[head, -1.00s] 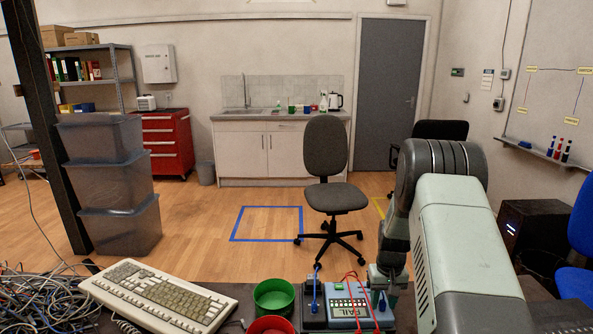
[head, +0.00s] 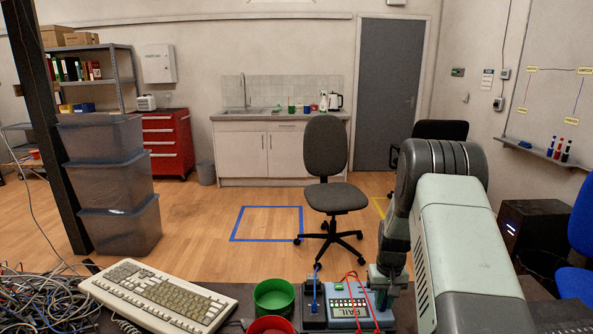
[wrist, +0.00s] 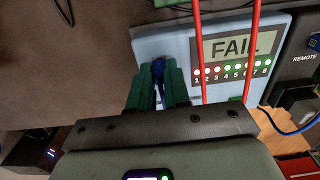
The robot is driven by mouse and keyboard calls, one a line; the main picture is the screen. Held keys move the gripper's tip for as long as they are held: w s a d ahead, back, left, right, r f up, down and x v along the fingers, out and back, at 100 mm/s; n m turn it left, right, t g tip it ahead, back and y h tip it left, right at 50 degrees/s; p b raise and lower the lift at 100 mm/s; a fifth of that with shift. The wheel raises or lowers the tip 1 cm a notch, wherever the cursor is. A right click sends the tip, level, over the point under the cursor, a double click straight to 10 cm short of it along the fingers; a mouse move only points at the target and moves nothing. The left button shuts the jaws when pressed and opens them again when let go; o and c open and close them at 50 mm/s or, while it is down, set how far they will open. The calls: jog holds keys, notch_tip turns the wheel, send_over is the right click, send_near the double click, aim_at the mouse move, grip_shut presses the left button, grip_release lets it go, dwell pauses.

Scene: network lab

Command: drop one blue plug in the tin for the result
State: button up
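My gripper (wrist: 158,72) has its two green fingers on either side of a blue plug (wrist: 158,66) at the left edge of the tester in the wrist view. I cannot tell whether the fingers touch the plug. The pale blue tester (wrist: 180,42) reads FAIL above a row of numbered lamps, some red and some green. It also shows in the head view (head: 345,311), with my gripper (head: 379,292) low at its right end. A green tin (head: 274,308) and, in front of it, a red tin (head: 270,325) stand left of the tester; their insides are only partly visible.
Two red leads (wrist: 254,55) rise from the tester close to the fingers. A dark remote unit (wrist: 301,62) with a blue lead sits beside the tester. A keyboard (head: 160,294) and a tangle of cables (head: 45,303) lie on the left of the bench.

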grip_shut()
jog(key=shift+r, duration=0.35)
jog(key=shift+r, duration=1.95)
jog(key=shift+a, duration=0.1)
dwell(0.5)
jog(key=a, duration=0.5)
jog(key=s+a, duration=0.1)
jog(key=a, duration=0.3)
jog(key=a+r, duration=0.1)
jog(key=a, duration=0.4)
jog(key=shift+s+a, duration=0.3)
jog(key=shift+s, duration=0.1)
jog(key=s+a, duration=0.6)
jog(key=a, duration=0.7)
jog(key=shift+s+a+f, duration=0.1)
jog(key=shift+f, duration=1.25)
jog(key=shift+s+a+f, duration=0.1)
jog(key=shift+f, duration=1.2)
